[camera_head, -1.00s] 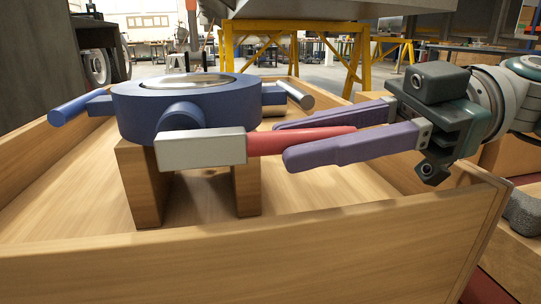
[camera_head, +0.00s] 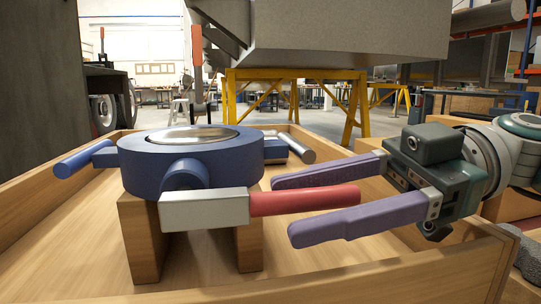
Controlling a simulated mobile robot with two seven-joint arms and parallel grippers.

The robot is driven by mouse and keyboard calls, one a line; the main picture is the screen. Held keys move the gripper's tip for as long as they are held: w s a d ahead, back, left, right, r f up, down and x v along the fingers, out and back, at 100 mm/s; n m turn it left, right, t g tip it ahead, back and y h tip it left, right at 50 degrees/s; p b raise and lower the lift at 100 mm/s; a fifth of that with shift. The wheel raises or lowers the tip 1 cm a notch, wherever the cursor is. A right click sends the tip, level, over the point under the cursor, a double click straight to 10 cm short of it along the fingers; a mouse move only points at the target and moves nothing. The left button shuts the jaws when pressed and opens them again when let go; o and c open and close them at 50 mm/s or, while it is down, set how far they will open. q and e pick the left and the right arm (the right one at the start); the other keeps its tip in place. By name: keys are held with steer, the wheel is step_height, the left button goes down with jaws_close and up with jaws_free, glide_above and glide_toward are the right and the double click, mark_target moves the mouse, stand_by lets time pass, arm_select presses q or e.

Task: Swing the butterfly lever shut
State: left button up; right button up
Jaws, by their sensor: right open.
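The butterfly lever has a red handle (camera_head: 304,200) and a pale grey block (camera_head: 204,209) at the front of a round blue valve body (camera_head: 190,158). The handle points right, roughly level. My right gripper (camera_head: 280,208) is open, with its two purple fingers on either side of the handle: one behind it, one in front and lower. The handle's free end lies between the fingers. Gaps show on both sides, and I see no clear contact. My left gripper is not in view.
The valve stands on wooden blocks (camera_head: 140,240) inside a shallow wooden tray (camera_head: 400,276). A blue rod (camera_head: 75,163) and a metal rod (camera_head: 295,146) stick out from its sides. Behind are a yellow stand (camera_head: 300,74) under a large grey tank (camera_head: 330,30) and a hanging red-and-grey piece (camera_head: 197,48).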

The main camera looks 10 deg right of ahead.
step_height(320, 180, up, 20)
steer(key=p, duration=0.6)
steer(key=shift+p, duration=0.3)
